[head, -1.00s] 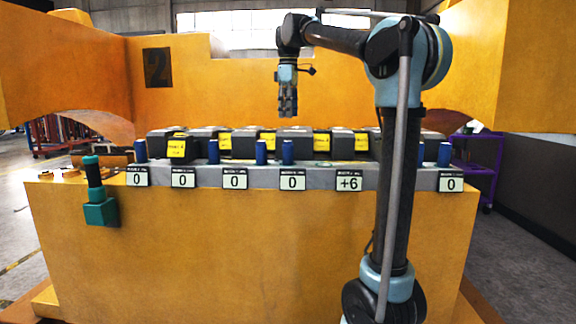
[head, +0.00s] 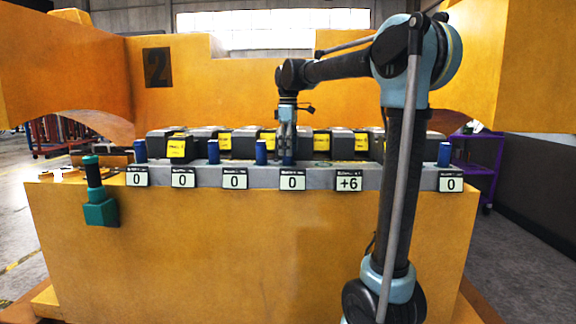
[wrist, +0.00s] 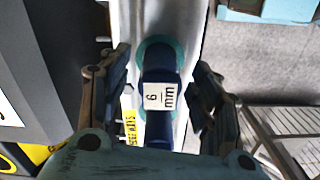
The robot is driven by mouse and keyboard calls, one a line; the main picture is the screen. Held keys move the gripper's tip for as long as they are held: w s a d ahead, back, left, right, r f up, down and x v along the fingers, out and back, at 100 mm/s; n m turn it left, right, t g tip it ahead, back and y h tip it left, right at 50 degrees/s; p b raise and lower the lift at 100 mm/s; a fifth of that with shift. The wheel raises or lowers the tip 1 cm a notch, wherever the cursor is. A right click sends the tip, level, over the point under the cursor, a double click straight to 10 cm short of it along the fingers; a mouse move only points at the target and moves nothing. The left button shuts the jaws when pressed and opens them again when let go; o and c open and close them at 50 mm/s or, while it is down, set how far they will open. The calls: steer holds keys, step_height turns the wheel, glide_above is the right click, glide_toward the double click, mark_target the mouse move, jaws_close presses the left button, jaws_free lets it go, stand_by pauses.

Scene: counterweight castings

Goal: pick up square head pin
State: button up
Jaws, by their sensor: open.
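A dark blue pin (wrist: 158,58) with a white "6 mm" label on its head stands in a teal ring on the grey rail (wrist: 198,22) in the wrist view. I cannot tell for certain that its head is square. My gripper (wrist: 162,80) is open, with one finger on each side of the pin's head and visible gaps between.
Other blue pins stand along the rail, one close to the left (head: 261,152) and one at the far right (head: 444,154). Dark blocks with yellow labels (head: 177,147) line up behind the rail.

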steer(key=shift+f, duration=1.75)
jaws_close()
steer(key=shift+w+r, duration=0.1)
step_height(320, 180, up, 20)
